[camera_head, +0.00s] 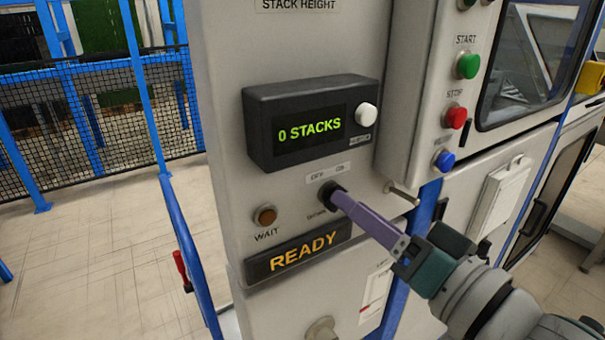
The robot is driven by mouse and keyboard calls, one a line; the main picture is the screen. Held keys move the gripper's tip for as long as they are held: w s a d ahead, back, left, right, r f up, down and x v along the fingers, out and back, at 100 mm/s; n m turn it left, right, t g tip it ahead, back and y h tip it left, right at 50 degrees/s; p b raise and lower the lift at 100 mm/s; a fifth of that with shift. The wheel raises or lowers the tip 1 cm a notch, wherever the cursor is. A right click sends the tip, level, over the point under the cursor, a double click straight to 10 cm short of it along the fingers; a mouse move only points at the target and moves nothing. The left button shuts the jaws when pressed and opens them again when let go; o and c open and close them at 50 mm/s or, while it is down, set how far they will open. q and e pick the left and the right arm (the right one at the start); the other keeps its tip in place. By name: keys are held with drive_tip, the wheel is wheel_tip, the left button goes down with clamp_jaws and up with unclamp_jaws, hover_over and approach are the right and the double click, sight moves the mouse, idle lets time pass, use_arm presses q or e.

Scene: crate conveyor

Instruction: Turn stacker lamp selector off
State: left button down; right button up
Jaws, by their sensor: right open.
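The lamp selector (327,188) is a small black rotary knob on the grey panel, under a label with OFF on the left and ON on the right. My right gripper (344,203) comes in from the lower right, its long purple fingers pointing at the selector. The fingertips are at the knob and partly cover it. The fingers overlap in this view, and I cannot tell whether they touch the knob. The gripper is open. The knob's pointer position is hidden. My left gripper is not in view.
Above the selector is a black display (310,128) reading "0 STACKS", with a white button (366,115). An amber WAIT lamp (265,215) and a READY sign (298,252) are below left. A metal peg (402,194) sticks out right. Green (468,66), red (456,117) and blue (444,161) buttons are upper right.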

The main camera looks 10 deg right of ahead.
drive_tip(key=shift+x, duration=1)
clamp_jaws()
